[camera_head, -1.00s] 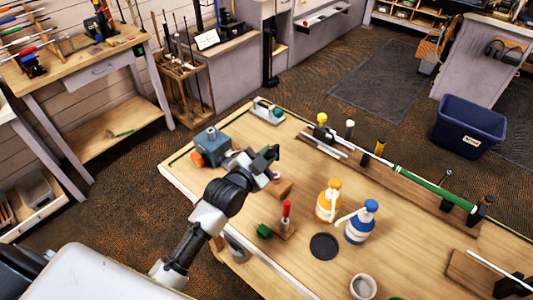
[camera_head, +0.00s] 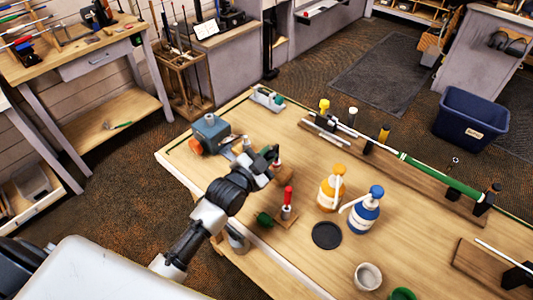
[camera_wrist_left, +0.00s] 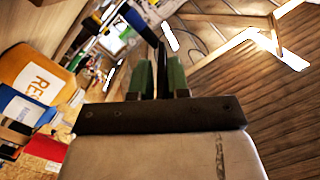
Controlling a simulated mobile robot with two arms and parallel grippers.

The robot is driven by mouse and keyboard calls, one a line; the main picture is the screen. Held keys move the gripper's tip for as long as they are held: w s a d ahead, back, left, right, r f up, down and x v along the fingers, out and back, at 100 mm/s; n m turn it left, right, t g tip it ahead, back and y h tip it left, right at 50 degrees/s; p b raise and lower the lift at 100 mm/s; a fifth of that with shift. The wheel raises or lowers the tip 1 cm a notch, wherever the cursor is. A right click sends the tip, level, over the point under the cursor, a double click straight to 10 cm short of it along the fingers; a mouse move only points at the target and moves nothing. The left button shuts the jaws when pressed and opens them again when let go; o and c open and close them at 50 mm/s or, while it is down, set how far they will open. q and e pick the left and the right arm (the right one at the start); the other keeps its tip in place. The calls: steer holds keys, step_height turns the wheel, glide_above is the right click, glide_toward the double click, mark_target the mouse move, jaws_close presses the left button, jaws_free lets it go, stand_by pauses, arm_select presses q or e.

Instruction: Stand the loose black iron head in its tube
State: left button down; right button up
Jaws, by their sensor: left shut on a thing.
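My left gripper (camera_head: 270,157) is over the near left part of the workbench, just right of the grey vise. In the left wrist view its green-padded fingers (camera_wrist_left: 162,78) are shut on a thin dark piece (camera_wrist_left: 160,52), seen edge-on. It looks like the black iron head, but its full shape is hidden. In the head view the arm covers most of it. I cannot tell which upright holder is the iron head's tube. My right gripper is not in view.
A grey vise (camera_head: 211,131) stands to the left. A red-handled tool (camera_head: 288,198) stands on a small wooden base. Orange (camera_head: 331,187) and blue (camera_head: 364,211) bottles stand right of it, near a black disc (camera_head: 326,235). A green-gripped club (camera_head: 436,174) rests across the back.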

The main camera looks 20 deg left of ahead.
arm_select(q)
steer(key=shift+r, duration=0.15)
stand_by(0.4)
stand_by(0.4)
steer(key=shift+p, duration=0.6)
stand_by(0.4)
steer(key=shift+f+b, duration=1.45)
steer(key=shift+f, duration=0.7)
steer(key=c, duration=1)
jaws_free()
steer(key=shift+b+v, duration=1.25)
steer(key=shift+v, duration=4.2)
